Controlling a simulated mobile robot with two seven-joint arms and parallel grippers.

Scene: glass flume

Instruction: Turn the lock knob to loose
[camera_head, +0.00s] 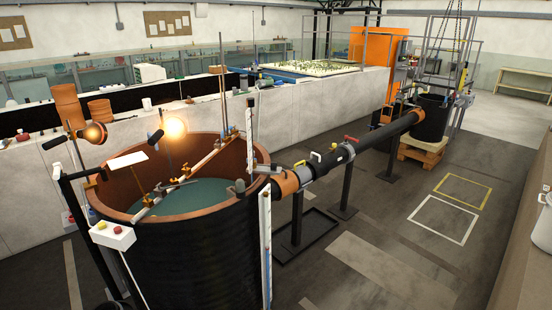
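I cannot make out the lock knob for certain at this size. A large black tank (195,262) with a brown inner wall holds water and stands at the lower left. A light beam (190,172) crosses its top, with small fittings on it. A thin upright rod (222,85) rises from the beam's far end. A tall white scale strip (266,240) stands upright at the tank's right side. Small fittings sit on the tank's rim, too small to tell apart. Neither of my grippers is in view.
A white box with coloured buttons (112,235) is at the left rim. A black pipe (375,141) runs right from the tank to a black bin (432,118) on a pallet. The floor at the right is open.

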